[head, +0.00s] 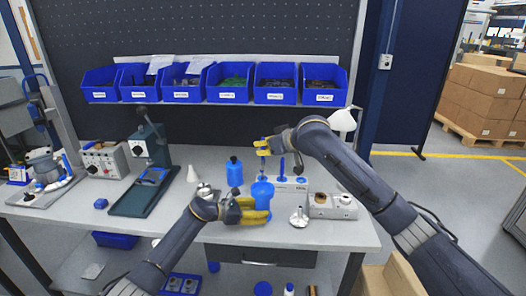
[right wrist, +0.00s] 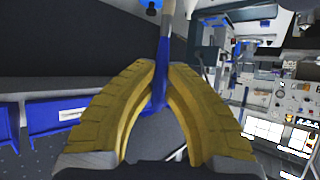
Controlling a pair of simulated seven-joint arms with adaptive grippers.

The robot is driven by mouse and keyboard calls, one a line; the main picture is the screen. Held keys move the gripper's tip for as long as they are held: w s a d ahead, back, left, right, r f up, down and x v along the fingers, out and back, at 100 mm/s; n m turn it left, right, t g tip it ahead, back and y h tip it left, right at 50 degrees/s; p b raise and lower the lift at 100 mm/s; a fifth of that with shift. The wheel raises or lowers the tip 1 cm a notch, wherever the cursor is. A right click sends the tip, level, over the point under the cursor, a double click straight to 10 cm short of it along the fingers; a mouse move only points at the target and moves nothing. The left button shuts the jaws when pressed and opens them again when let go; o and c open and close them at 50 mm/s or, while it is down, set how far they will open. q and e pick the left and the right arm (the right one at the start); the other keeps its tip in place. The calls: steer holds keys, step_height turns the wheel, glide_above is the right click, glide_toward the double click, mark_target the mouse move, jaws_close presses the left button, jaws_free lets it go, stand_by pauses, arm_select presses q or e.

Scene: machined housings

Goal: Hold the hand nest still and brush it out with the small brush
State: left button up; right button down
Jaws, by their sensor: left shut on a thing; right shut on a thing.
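A blue cup-like piece (head: 262,190), seemingly the hand nest, stands upright near the table's front edge. My left gripper (head: 256,211) is shut on its lower part; the yellow fingers hide some of it. My right gripper (head: 262,147) is above the nest, shut on the small brush (head: 262,170), whose thin stem points down toward the nest's opening. In the right wrist view the brush's blue and grey stem (right wrist: 163,62) runs between the yellow fingers of the right gripper (right wrist: 155,85). I cannot tell whether the brush's tip is inside the nest.
A blue bottle (head: 234,172) and a white cone (head: 193,174) stand left of the nest. A pale block with blue pegs (head: 290,187), a metal funnel-like part (head: 299,217) and a grey fixture (head: 332,206) are to the right. A green press (head: 150,165) stands left. Blue bins (head: 230,83) hang behind.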

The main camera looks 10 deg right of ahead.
steer(key=shift+d, duration=0.15)
steer(key=shift+f, duration=3.6)
steer(key=shift+s+f, duration=0.15)
steer(key=shift+f, duration=0.15)
steer(key=shift+s+a+f, duration=0.1)
steer(key=shift+s+a, duration=0.1)
steer(key=shift+s, duration=0.55)
steer(key=shift+s+a+f, duration=0.1)
steer(key=shift+s+a, duration=0.05)
steer(key=shift+s, duration=0.6)
steer(key=shift+w+d, duration=0.15)
steer(key=shift+w, duration=0.65)
steer(key=shift+w+d, duration=0.15)
steer(key=shift+w, duration=0.6)
steer(key=shift+w+r, duration=0.15)
steer(key=shift+r, duration=3.95)
